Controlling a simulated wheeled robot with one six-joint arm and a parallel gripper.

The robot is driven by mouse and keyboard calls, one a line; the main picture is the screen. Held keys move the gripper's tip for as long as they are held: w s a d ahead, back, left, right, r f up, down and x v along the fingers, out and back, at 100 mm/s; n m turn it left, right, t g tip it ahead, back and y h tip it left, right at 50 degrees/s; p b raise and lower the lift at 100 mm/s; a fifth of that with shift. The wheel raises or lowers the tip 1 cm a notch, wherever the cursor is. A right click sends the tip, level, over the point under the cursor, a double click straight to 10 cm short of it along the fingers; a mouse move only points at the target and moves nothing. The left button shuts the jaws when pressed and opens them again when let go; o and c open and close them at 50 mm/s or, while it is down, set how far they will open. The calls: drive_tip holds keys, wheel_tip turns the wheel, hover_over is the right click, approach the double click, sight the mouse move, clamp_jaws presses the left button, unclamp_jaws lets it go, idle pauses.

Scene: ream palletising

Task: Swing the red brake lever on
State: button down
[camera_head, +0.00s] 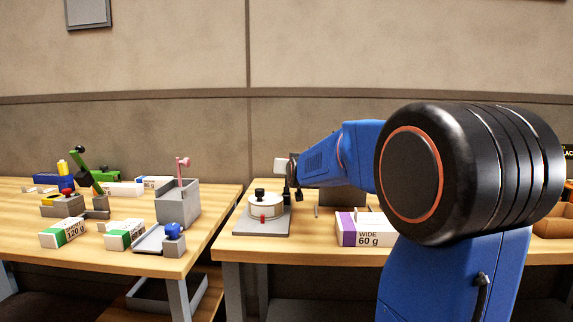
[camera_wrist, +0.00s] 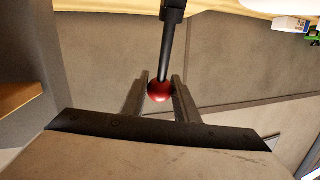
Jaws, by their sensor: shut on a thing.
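The brake lever shows in the wrist view as a dark rod (camera_wrist: 173,45) with a round red knob (camera_wrist: 160,91) at its end. My gripper (camera_wrist: 160,84) has one finger on each side of the knob and is shut on it. The rod runs from the knob to a dark mount at the top of the picture. In the head view my gripper (camera_head: 291,188) is small, above the right table behind a round white-sided device. I cannot make out the held knob there.
The right table holds the round device (camera_head: 266,208) on a grey plate and a purple-and-white ream (camera_head: 361,228). The left table holds several reams, a grey box (camera_head: 178,202) with a pink lever (camera_head: 182,168), a green lever (camera_head: 86,168) and a blue knob (camera_head: 173,230). A gap separates the tables.

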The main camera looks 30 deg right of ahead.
drive_tip(key=shift+d+f, duration=0.1)
drive_tip(key=shift+f, duration=0.15)
drive_tip(key=c, duration=1.4)
unclamp_jaws()
drive_tip(key=shift+d, duration=0.1)
drive_tip(key=shift+r, duration=0.1)
drive_tip(key=shift+s+a+r, duration=0.1)
drive_tip(key=shift+s+a, duration=0.1)
drive_tip(key=shift+s, duration=0.25)
drive_tip(key=v, duration=1.6)
drive_tip(key=shift+s, duration=0.25)
drive_tip(key=shift+a, duration=0.1)
